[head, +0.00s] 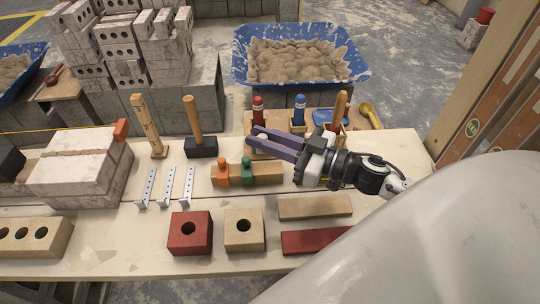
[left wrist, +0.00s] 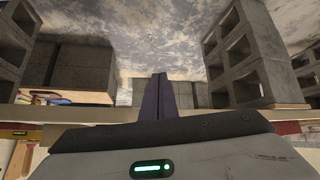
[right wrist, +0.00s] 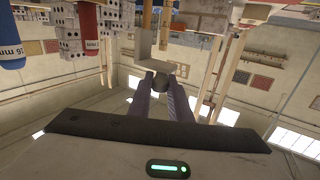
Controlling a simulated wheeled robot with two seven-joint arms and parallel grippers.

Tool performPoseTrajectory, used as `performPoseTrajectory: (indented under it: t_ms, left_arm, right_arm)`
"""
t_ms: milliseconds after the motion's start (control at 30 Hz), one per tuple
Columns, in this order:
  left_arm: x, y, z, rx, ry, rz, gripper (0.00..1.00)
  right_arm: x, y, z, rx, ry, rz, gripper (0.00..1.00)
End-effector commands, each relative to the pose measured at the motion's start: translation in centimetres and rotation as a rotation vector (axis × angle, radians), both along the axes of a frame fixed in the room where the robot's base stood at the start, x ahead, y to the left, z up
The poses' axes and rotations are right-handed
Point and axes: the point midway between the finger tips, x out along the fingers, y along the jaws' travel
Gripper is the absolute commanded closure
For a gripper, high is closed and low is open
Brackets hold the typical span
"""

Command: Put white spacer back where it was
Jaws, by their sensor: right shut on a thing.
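My right gripper (head: 251,138) reaches in from the right over the back of the workbench, its purple fingers pointing left near a red spacer (head: 258,110) and a blue spacer (head: 299,110). In the right wrist view its fingertips (right wrist: 160,82) close around a small, shadowed grey piece (right wrist: 160,77), which looks like part of the white spacer; its colour and full shape cannot be made out. No white spacer shows clearly in the head view. My left gripper (left wrist: 161,80) is outside the head view; in the left wrist view its fingers are together and empty.
Bricks line the bench front. A blue mortar tub (head: 247,73) stands behind.

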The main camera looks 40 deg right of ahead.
Motion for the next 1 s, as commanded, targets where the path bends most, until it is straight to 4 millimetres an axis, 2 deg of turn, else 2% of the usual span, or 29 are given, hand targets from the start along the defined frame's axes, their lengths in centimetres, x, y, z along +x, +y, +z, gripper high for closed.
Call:
performPoseTrajectory:
  t_ms: [33, 100, 167, 233, 500, 667, 900, 1000]
  left_arm:
    - [0.0, 0.0, 0.1, 0.0, -0.001, 0.0, 1.0]
    - [0.1, 0.0, 0.1, -0.001, -0.003, 0.0, 1.0]
    - [0.2, 0.0, 0.1, 0.0, -0.005, 0.0, 1.0]
    - [0.5, 0.0, -0.1, 0.0, -0.011, 0.0, 1.0]
    - [1.6, -0.2, -0.2, -0.001, -0.037, -0.006, 1.0]
    - [1.4, -0.4, -0.5, 0.001, -0.03, -0.01, 1.0]
    - [1.4, -0.5, -1.2, 0.0, -0.032, -0.013, 1.0]
    - [1.4, -0.6, -0.9, -0.002, -0.035, -0.014, 1.0]
  right_arm:
    - [1.0, -1.5, 0.5, -0.007, -0.003, 0.019, 1.0]
    - [1.7, -2.7, 1.0, -0.003, -0.003, 0.037, 1.0]
    - [2.1, -3.3, 1.1, 0.001, -0.002, 0.044, 1.0]
    - [2.3, -3.7, 0.3, 0.005, 0.0, 0.047, 1.0]
    - [2.3, -3.7, -4.3, 0.006, -0.001, 0.048, 1.0]
    - [2.3, -3.7, -5.4, 0.006, -0.001, 0.049, 1.0]
    - [2.3, -3.6, -8.6, 0.007, 0.0, 0.048, 1.0]
    - [2.3, -3.6, -8.7, 0.004, -0.001, 0.05, 1.0]
